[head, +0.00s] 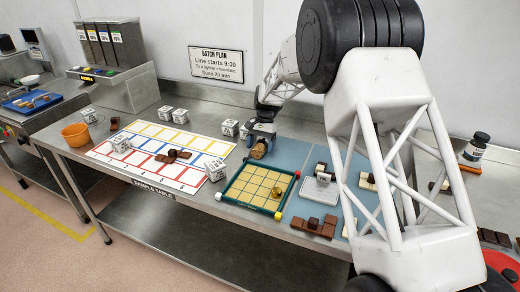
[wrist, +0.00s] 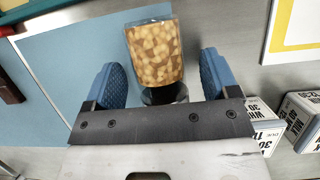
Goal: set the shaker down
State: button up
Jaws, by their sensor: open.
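The shaker (head: 259,149) is a clear cylinder with brown and cream pieces inside. It is at the left edge of the blue mat, behind the green-framed grid board. In the wrist view the shaker (wrist: 156,55) is between my two blue fingers, with its dark end towards my palm. My gripper (head: 262,138) is open, and in the wrist view its fingers (wrist: 160,78) show a gap on each side of the shaker. The shaker looks tilted in the head view. I cannot tell whether its underside rests fully on the surface.
The green-framed grid board (head: 233,204) lies just in front. Several white printed cubes (head: 229,128) stand around the coloured card (head: 114,167) at left. An orange cup (head: 75,134) is further left.

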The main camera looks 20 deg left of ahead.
aim_at(259, 144)
jog(key=shift+s+f, duration=0.1)
jog(key=shift+f, duration=0.2)
jog(key=shift+c, duration=0.2)
jog(key=c, duration=1.1)
jog(key=shift+r, duration=0.2)
jog(key=shift+r, duration=0.55)
notch_tip(259, 144, up, 2)
jog(key=shift+r, duration=0.15)
jog(key=s+d, duration=0.3)
jog(key=s, duration=0.1)
jog(key=s+d+r, duration=0.1)
jog(key=s+d, duration=0.2)
jog(key=s, duration=0.1)
jog(key=s+d, duration=0.3)
jog(key=s, duration=0.2)
jog(key=shift+s+d+r, duration=0.1)
jog(key=shift+r, duration=0.05)
